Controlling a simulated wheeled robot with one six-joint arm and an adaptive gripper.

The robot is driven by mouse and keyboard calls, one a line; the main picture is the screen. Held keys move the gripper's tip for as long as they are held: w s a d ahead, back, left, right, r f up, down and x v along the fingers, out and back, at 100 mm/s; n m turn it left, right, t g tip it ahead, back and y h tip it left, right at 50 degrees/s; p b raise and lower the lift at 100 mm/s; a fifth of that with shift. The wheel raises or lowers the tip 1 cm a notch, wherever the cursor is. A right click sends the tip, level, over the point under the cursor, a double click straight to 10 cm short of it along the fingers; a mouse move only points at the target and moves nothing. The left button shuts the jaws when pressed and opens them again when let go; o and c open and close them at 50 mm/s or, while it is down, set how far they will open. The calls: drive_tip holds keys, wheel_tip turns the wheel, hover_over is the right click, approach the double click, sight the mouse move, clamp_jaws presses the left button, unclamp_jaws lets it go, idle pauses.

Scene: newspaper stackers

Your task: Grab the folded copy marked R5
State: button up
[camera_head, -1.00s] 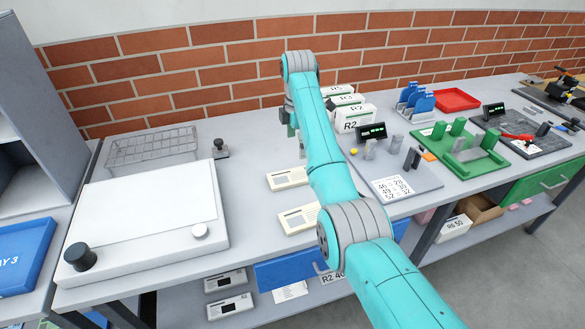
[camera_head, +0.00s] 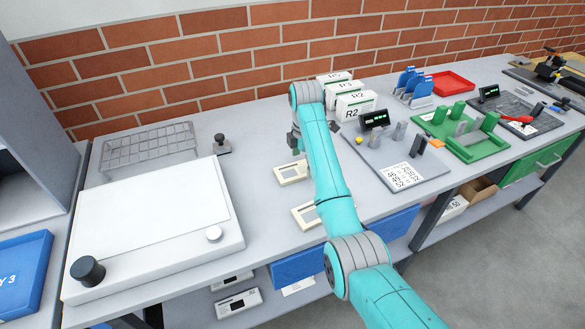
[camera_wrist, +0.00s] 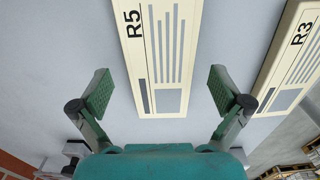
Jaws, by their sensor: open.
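The folded copy marked R5 (camera_wrist: 160,55) lies flat on the bench in the wrist view, its label at the upper left and its near end between my fingertips. My gripper (camera_wrist: 158,92) is open, with one green-padded finger on each side of that copy and nothing held. A second folded copy marked R3 (camera_wrist: 295,60) lies to the right. In the head view two pale folded copies lie by my arm, a farther one (camera_head: 293,174) and a nearer one (camera_head: 307,215); their labels cannot be read there. My gripper (camera_head: 297,143) is partly hidden by my arm there.
Upright white stacks marked R2 (camera_head: 352,107) and others stand behind my arm. A grey fixture (camera_head: 400,165) with a small display is to the right. A white board (camera_head: 150,230) and a wire rack (camera_head: 150,148) fill the left.

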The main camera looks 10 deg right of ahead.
drive_tip(key=shift+f, duration=0.35)
drive_tip(key=shift+a, duration=0.1)
drive_tip(key=c, duration=1.3)
drive_tip(key=shift+o, duration=0.2)
drive_tip(key=shift+r, duration=0.1)
